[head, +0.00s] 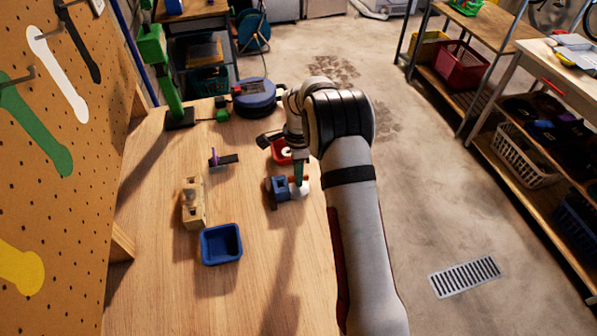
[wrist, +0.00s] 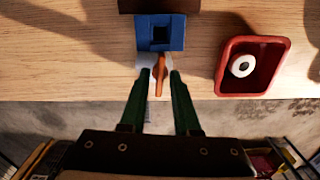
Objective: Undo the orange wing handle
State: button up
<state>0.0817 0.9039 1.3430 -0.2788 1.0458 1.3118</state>
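The orange wing handle (wrist: 159,76) shows in the wrist view as a narrow upright bar in front of a whitish round part. It is at the near side of a blue block (wrist: 177,34) with a square dark opening. My gripper (wrist: 160,76) has its two green fingers on either side of the handle, with a small gap visible on both sides. In the head view my gripper (head: 299,178) points down at the blue block (head: 280,188), near the bench's right edge. The handle is mostly hidden there by the fingers.
A red tray (wrist: 226,72) holding a white ring stands close to the right of the handle in the wrist view. On the wooden bench (head: 270,270) are an empty blue tray (head: 221,259), a wooden block (head: 193,205) and a small dark piece with a purple part (head: 222,160).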

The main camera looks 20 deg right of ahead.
grip_shut()
jog(key=n, duration=0.6)
jog(key=shift+n, duration=0.4)
jog(key=n, duration=0.5)
jog(key=shift+n, duration=2.5)
jog(key=shift+o, duration=1.3)
grip_release()
